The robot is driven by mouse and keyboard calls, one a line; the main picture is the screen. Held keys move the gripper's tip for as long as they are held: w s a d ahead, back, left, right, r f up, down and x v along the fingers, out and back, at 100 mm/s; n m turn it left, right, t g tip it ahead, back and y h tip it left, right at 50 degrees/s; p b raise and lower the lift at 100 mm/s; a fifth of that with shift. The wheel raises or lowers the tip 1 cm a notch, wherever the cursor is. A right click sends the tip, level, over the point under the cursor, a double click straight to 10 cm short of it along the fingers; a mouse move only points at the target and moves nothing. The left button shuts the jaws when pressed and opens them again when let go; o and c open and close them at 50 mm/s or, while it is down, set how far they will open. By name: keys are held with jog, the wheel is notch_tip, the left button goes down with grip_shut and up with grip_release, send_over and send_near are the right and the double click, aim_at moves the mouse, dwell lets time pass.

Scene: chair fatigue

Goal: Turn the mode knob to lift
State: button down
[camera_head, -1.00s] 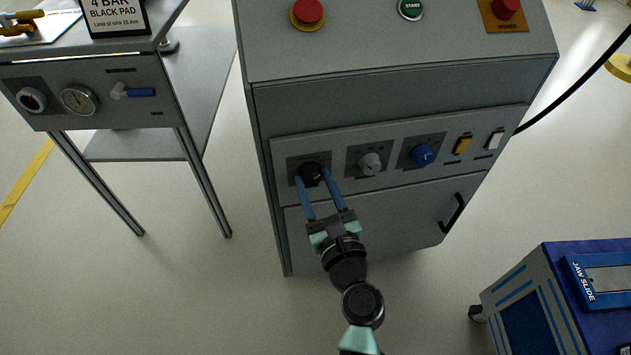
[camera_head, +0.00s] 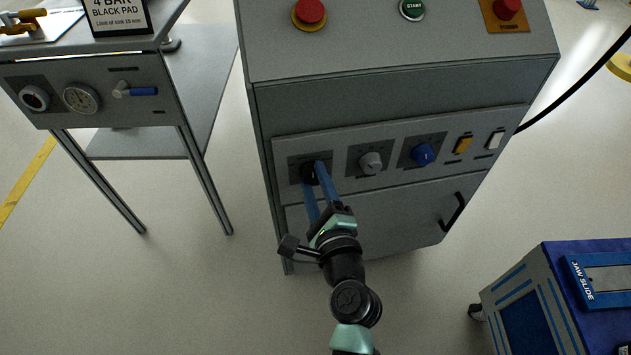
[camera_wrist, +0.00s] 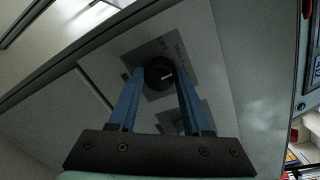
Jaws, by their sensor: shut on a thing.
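The black mode knob (camera_head: 309,172) is the leftmost knob on the front panel of the grey cabinet. In the wrist view my gripper (camera_wrist: 160,83) has one finger on each side of the knob.
To the right on the same panel are a grey knob (camera_head: 371,163), a blue knob (camera_head: 423,154), a yellow switch (camera_head: 463,145) and a white switch (camera_head: 495,140). A black handle (camera_head: 453,212) sticks out below. A blue cart (camera_head: 560,290) stands at the lower right.

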jog(key=n+b, duration=0.1)
jog(key=n, duration=0.4)
jog(key=shift+a+f+h, duration=0.1)
jog(key=shift+f+h, duration=0.05)
jog(key=shift+h, duration=0.15)
jog(key=n+b, duration=0.2)
jog(key=n, duration=0.3)
jog(key=shift+h, duration=0.3)
jog(key=shift+n, duration=0.4)
jog(key=shift+c, duration=1.7)
grip_release()
jog(key=v, duration=1.3)
jog(key=shift+a, duration=0.1)
